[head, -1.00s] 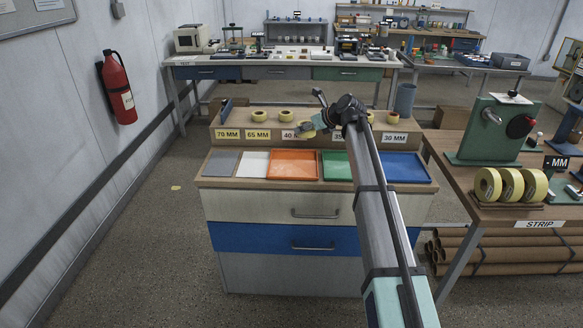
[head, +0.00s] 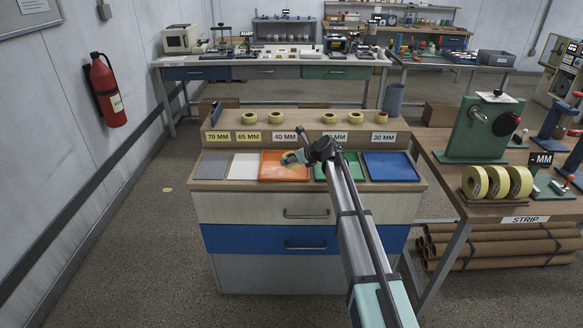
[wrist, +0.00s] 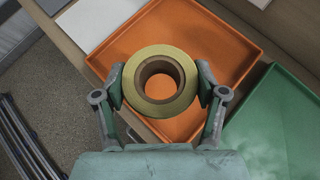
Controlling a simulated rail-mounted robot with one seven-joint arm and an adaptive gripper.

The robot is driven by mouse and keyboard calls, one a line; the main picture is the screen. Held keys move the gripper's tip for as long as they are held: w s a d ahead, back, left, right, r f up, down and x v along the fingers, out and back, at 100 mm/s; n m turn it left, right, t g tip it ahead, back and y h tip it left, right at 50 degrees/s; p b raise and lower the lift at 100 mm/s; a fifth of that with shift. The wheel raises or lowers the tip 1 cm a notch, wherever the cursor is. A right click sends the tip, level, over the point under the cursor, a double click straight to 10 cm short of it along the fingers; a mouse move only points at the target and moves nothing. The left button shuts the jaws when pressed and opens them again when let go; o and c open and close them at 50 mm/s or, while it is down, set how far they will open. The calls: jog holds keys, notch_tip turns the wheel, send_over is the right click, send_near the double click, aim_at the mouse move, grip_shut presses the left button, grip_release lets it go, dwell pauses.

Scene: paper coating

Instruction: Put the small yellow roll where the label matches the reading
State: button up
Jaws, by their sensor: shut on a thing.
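My gripper (wrist: 161,86) is shut on a small yellow roll (wrist: 160,110). The roll has a brown core, its open hole faces the wrist camera, and a finger lies on each side. In the head view my gripper (head: 292,158) is over the orange tray (head: 268,176), in front of the label shelf. I cannot tell whether the roll touches the tray. The shelf labels read 70 MM (head: 217,136), 65 MM (head: 248,136), 40 MM (head: 284,136) and 30 MM (head: 382,136); one between is partly hidden by my arm. The display (head: 541,160) reads "- MM".
Several small rolls (head: 249,118) stand on the shelf. Grey (head: 211,167), white (head: 243,167), green (head: 351,170) and blue (head: 391,166) trays flank the orange one. Three larger yellow rolls (head: 497,181) stand on the right bench, by the STRIP label (head: 524,220).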

aim_at(296, 167)
jog(key=shift+f+p, duration=0.35)
jog(key=shift+f, duration=2)
jog(key=shift+f, duration=0.1)
jog(key=o, duration=1.3)
jog(key=b+v, duration=0.2)
jog(key=v, duration=1)
